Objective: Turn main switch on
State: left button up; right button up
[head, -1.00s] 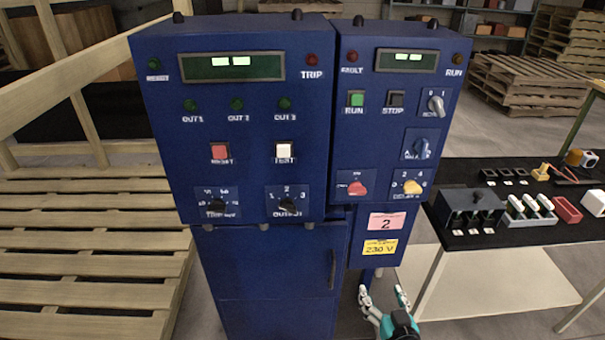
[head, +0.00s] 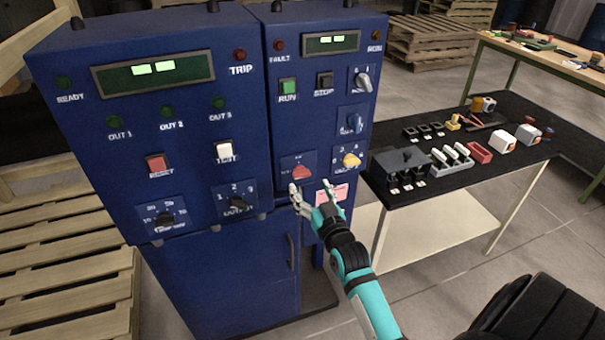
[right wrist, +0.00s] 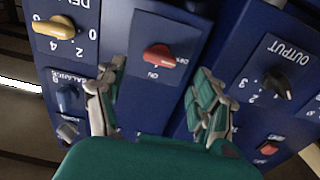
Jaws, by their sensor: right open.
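The main switch looks to be the red rotary knob (head: 302,172) low on the narrower right-hand blue panel. Its plate has small lettering, partly readable as "ON" in the right wrist view, where the red knob (right wrist: 160,57) lies ahead between the fingers. My right gripper (head: 312,194) is open and empty, just below the knob in the head view. Its fingertips (right wrist: 160,95) are apart, one on each side of the knob's line, and I cannot tell whether they touch the panel. My left gripper is not in view.
A yellow knob (head: 351,160) and a blue knob (head: 354,122) sit close to the right of the red one. The OUTPUT knob (head: 237,203) is to the left. A black-topped table (head: 460,195) with parts stands right. A wooden pallet (head: 70,260) stands left.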

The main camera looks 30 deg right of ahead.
aim_at(303, 177)
jog(key=x, duration=0.4)
jog(key=shift+w+d, duration=0.1)
jog(key=shift+w, duration=0.15)
jog(key=shift+w+d+p, duration=0.15)
jog(key=shift+w+p, duration=0.2)
jog(key=shift+w, duration=0.35)
jog(key=shift+c, duration=0.4)
jog(key=shift+c, duration=1.1)
jog(key=c, duration=0.9)
jog(key=shift+o, duration=0.2)
